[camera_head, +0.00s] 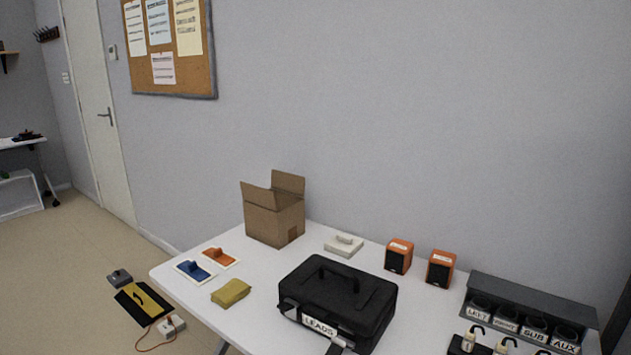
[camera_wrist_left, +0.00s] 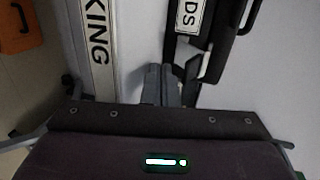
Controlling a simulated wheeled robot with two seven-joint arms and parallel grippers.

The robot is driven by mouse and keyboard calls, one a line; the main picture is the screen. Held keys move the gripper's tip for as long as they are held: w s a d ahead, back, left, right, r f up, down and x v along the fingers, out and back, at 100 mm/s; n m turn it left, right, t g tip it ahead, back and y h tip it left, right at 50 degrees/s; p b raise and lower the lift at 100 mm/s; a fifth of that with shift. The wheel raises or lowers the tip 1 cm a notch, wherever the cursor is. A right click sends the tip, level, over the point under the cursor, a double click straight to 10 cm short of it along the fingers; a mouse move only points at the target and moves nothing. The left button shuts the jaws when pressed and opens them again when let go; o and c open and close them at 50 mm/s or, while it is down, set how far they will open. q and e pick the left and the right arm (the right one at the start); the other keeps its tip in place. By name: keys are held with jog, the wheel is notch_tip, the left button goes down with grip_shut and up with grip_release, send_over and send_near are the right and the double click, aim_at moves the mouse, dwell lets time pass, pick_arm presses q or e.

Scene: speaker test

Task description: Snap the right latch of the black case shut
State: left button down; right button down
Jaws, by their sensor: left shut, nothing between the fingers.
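The black case (camera_head: 372,294) lies closed-lidded on the white table, its handle on top and a LEADS label on its front. A pale latch (camera_head: 288,309) shows at its front left. A pale part (camera_head: 340,341) at the front right looks like the right latch; its position is unclear at the picture's bottom edge. In the left wrist view, the end of the label (camera_wrist_left: 189,17) and a black bracket-like part (camera_wrist_left: 216,58) show beside the case front. My left gripper (camera_wrist_left: 162,72) is shut and empty, its fingertips close to the case front; contact cannot be told. My right gripper is out of view.
An open cardboard box (camera_head: 275,217), a mustard cloth (camera_head: 231,293), two orange speakers (camera_head: 399,256) and a white block (camera_head: 344,245) stand around the case. A grey labelled rack (camera_head: 530,312) is at right. A strip reading KING (camera_wrist_left: 97,45) runs left of my fingers.

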pick_arm(q)
jog(key=shift+w+d+r, duration=0.2)
jog(key=shift+w+d, duration=0.15)
jog(key=shift+w, duration=0.15)
jog(key=shift+w+d+r, duration=0.2)
jog(key=shift+w+d, duration=0.1)
jog(key=shift+w, duration=0.2)
dwell(0.3)
dwell(0.4)
jog(key=shift+s+a, duration=0.1)
jog(key=shift+s, duration=0.05)
jog(key=shift+p+v, duration=0.75)
jog(key=shift+v, duration=0.2)
jog(key=s+a, duration=0.1)
jog(key=s+a+p, duration=0.1)
jog(key=s+p, duration=0.1)
jog(key=s, duration=0.1)
jog(key=shift+a+f, duration=0.25)
jog(key=shift+a, duration=0.15)
